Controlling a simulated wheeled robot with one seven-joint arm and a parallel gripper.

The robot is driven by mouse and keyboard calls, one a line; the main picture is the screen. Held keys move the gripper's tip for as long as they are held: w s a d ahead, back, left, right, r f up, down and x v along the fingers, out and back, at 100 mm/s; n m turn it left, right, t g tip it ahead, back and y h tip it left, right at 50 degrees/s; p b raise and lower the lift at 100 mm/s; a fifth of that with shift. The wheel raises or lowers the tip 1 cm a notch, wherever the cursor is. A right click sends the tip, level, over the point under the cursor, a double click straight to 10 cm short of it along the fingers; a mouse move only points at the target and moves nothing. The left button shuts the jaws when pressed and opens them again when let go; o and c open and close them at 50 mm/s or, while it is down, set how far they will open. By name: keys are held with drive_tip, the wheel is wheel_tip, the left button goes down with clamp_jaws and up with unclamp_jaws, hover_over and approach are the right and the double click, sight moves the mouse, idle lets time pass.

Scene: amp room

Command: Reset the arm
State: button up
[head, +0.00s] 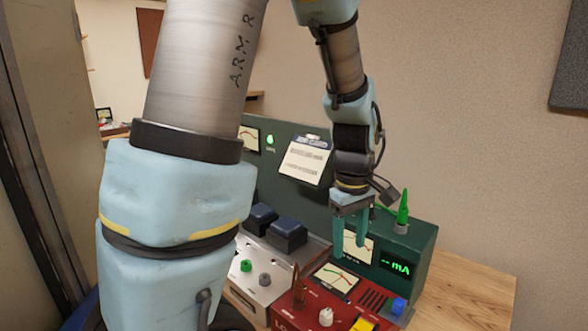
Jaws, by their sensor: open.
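My arm fills the left and top middle of the head view, with a blue-grey sleeve and a metal link marked "ARM R". My gripper (350,245) points down with its two teal fingers apart and nothing visible between them. It hangs in front of the green instrument panel (420,240), over the back of the red box (308,312). Whether the fingertips touch anything is hard to tell.
A grey unit (262,268) with knobs stands left of the red box. Bare wooden table (470,290) shows at right.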

drive_tip(key=a+m+t, duration=0.1)
drive_tip(key=a+m, duration=0.6)
drive_tip(key=a, duration=1.1)
drive_tip(key=shift+a+r, duration=0.15)
drive_tip(key=shift+a, duration=0.25)
